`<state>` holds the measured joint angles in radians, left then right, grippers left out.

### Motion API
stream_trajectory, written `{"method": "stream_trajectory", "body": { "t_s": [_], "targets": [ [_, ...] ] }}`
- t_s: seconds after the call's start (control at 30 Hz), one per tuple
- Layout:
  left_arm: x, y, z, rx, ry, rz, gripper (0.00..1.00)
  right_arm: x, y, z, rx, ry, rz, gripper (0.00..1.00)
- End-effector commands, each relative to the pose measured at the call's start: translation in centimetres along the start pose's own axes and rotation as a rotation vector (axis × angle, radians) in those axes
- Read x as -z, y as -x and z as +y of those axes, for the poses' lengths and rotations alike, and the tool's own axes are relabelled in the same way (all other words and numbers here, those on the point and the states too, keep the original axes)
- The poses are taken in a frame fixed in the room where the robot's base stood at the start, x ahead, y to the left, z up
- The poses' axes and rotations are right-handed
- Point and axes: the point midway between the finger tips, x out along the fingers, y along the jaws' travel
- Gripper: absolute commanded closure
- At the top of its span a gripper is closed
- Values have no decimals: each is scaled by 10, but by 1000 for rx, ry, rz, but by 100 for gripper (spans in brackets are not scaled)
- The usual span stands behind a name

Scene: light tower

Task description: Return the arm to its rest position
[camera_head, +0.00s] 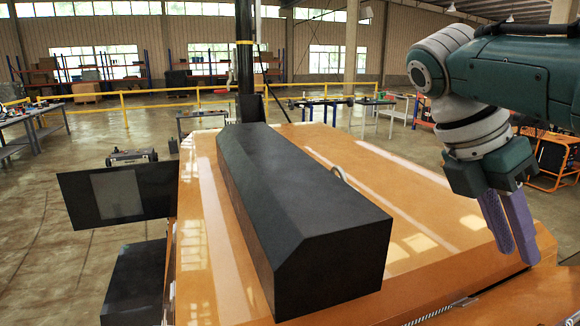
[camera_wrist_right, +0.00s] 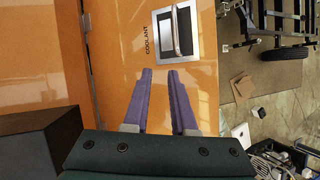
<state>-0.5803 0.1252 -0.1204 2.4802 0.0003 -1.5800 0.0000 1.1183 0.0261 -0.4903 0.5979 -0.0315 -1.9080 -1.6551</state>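My right arm (camera_head: 510,75) comes in from the upper right of the head view, bent, with its hand pointing down. My right gripper (camera_head: 518,252) hangs over the right side of the orange light tower cabinet (camera_head: 400,190). In the right wrist view its purple fingers (camera_wrist_right: 160,72) have a narrow gap between them, and nothing is held there. Beyond the fingertips in that view is a metal handle in a recessed plate (camera_wrist_right: 178,32) beside the word COOLANT. I cannot tell whether the fingers touch the cabinet. My left gripper is not in view.
A long black housing (camera_head: 300,205) lies along the cabinet top, left of my right gripper. A black mast (camera_head: 245,60) rises behind it. A black panel (camera_head: 118,195) sticks out left. Wheeled equipment (camera_wrist_right: 290,40) stands beside the cabinet. Yellow railings (camera_head: 150,106) and workbenches are farther back.

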Motion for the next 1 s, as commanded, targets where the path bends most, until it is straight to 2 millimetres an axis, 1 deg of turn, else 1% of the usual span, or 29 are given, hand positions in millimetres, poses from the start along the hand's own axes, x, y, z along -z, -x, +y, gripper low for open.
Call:
{"method": "stream_trajectory", "body": {
  "t_s": [0.03, 0.17, 0.27, 0.3, 0.37, 0.4, 0.47, 0.5, 0.57, 0.6, 0.67, 0.7, 0.87, 0.9, 0.93, 1.0],
  "targets": [
    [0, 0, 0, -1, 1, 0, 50, -17, -9, -6, 21, -34, -8, 75],
    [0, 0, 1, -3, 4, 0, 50, -61, -32, -24, 76, -124, -28, 75],
    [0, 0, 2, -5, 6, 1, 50, -103, -52, -48, 130, -213, -48, 75],
    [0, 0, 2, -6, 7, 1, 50, -122, -61, -60, 156, -255, -58, 75],
    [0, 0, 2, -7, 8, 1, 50, -154, -75, -85, 200, -328, -74, 75],
    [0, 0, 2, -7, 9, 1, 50, -176, -84, -103, 231, -378, -86, 75],
    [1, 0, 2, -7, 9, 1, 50, -203, -94, -131, 273, -447, -101, 75],
    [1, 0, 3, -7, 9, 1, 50, -219, -100, -148, 298, -488, -111, 75],
    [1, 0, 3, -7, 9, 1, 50, -239, -107, -173, 332, -544, -123, 75],
    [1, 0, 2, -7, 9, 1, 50, -251, -110, -189, 353, -579, -131, 75],
    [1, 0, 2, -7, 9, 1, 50, -267, -114, -212, 382, -627, -142, 75],
    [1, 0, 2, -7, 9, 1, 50, -276, -117, -228, 401, -658, -149, 75],
    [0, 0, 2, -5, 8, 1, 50, -307, -122, -287, 471, -772, -175, 75],
    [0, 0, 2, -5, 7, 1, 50, -310, -124, -292, 472, -787, -194, 75],
    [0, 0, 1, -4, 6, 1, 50, -309, -126, -283, 446, -788, -228, 75],
    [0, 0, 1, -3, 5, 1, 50, -308, -131, -271, 397, -806, -292, 75]
  ]
}}
